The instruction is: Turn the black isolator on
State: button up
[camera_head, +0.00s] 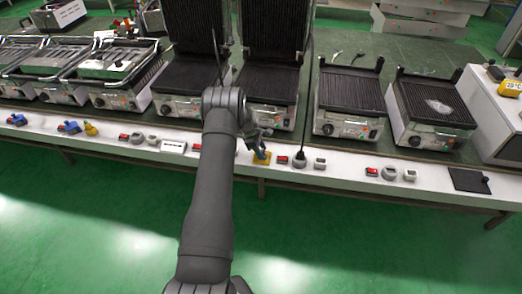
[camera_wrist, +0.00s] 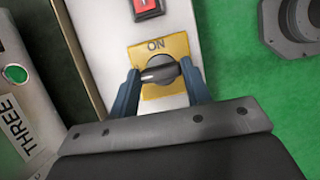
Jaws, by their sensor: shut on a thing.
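The black isolator (camera_wrist: 162,71) is a dark rotary knob on a yellow plate (camera_wrist: 176,44) marked ON above it. Its bar lies across the wrist view, with a paler end toward the left. My gripper (camera_wrist: 160,68) has one blue finger on each side of the knob and is shut on it. In the head view, my gripper (camera_head: 261,151) is at the white front rail, over the yellow plate (camera_head: 261,159). The knob is too small to make out there.
A red switch (camera_wrist: 147,6) sits just above the plate in the wrist view. A grey round fitting (camera_wrist: 296,22) is at the right. A panel with a green button (camera_wrist: 15,74) and the word THREE is at the left. Several grills (camera_head: 349,92) stand behind the rail (camera_head: 340,168).

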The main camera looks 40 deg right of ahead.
jog(key=shift+m, duration=0.3)
jog(key=m, duration=0.2)
jog(key=m+y, duration=0.1)
jog(key=shift+w+d+m+g+y, duration=0.1)
jog(key=shift+m+g+y, duration=0.2)
jog(key=shift+m+g, duration=0.1)
jog(key=m, duration=0.2)
jog(key=m+y, duration=0.1)
jog(key=m, duration=0.1)
jog(key=shift+d+m+g+y, duration=0.15)
jog(key=shift+m+g+y, duration=0.15)
jog(key=m+y, duration=0.1)
jog(key=m, duration=0.3)
jog(key=shift+d+y, duration=0.1)
jog(key=shift+y, duration=0.3)
jog(key=m+t+y, duration=0.1)
jog(key=m, duration=0.3)
jog(key=shift+d+m, duration=0.1)
jog(key=shift+m, duration=0.2)
jog(key=shift+t, duration=0.3)
jog(key=o, duration=1)
